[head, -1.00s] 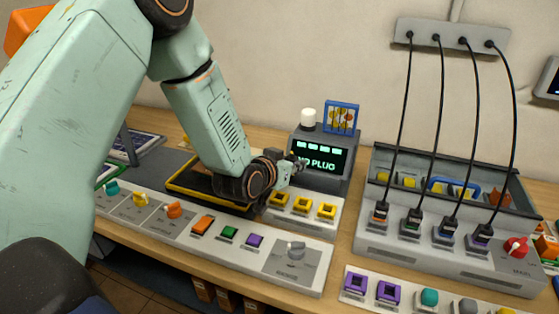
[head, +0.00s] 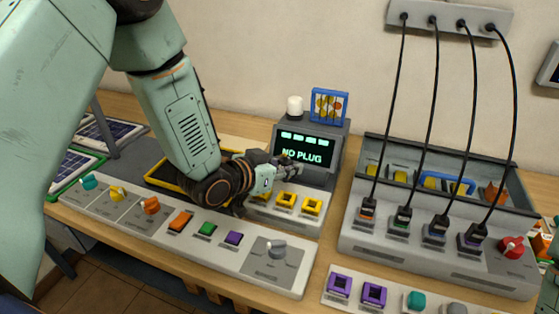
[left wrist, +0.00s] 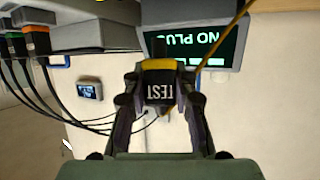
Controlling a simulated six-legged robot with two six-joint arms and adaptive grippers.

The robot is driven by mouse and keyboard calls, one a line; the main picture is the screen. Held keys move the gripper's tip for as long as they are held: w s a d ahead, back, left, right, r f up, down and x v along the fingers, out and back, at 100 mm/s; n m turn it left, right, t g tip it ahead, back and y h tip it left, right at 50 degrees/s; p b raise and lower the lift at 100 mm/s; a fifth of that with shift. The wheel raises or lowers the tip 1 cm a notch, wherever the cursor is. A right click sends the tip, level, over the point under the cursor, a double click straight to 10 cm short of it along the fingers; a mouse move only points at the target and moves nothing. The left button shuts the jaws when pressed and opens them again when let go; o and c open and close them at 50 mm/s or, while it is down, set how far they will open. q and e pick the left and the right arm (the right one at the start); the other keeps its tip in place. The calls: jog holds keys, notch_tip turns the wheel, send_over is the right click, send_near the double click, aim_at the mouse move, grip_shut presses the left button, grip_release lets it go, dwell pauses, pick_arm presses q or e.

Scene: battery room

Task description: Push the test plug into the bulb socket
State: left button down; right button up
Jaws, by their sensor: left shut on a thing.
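My left gripper (head: 288,170) is just in front of the tester (head: 331,151), above a row of yellow sockets (head: 311,206). In the left wrist view my left gripper (left wrist: 160,80) is shut on the test plug (left wrist: 160,92), a black block with a yellow band and the word TEST. In the head view the plug is too small and covered to make out. The tester's screen (head: 303,150) reads NO PLUG. I cannot tell which yellow socket is the bulb socket; their labels are unreadable and the left one is partly hidden. My right gripper is not in view.
A grey panel with knobs and coloured buttons (head: 206,229) lies in front. To the right, a socket box (head: 430,259) holds several black cables that hang from a wall strip (head: 450,17). Purple sockets (head: 374,294) are at the front right. A yellow-rimmed tray (head: 165,186) lies behind the arm.

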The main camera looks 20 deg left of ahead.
pick_arm(q)
jog(key=shift+w+f, duration=0.2)
jog(key=shift+w, duration=0.05)
jog(key=shift+d+f, duration=0.1)
jog(key=shift+f, duration=0.05)
jog(key=shift+s+d+f+b, duration=0.25)
jog(key=shift+f+b, duration=0.1)
jog(key=shift+b, duration=0.3)
jog(key=shift+s+f+b, duration=0.15)
jog(key=shift+f+b, duration=0.2)
jog(key=shift+b, duration=0.05)
jog(key=f, duration=0.1)
jog(key=f+b, duration=0.2)
jog(key=shift+w+a, duration=0.25)
jog(key=shift+a, duration=0.05)
jog(key=shift+w+f+b, duration=0.1)
jog(key=shift+f+b, duration=0.2)
jog(key=shift+b, duration=0.05)
jog(key=shift+d+f, duration=0.15)
jog(key=shift+s+r, duration=0.2)
jog(key=shift+s, duration=0.1)
jog(key=shift+w+f, duration=0.2)
jog(key=shift+w, duration=0.05)
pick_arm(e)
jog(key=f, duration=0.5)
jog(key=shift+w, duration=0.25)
pick_arm(q)
jog(key=shift+r, duration=0.1)
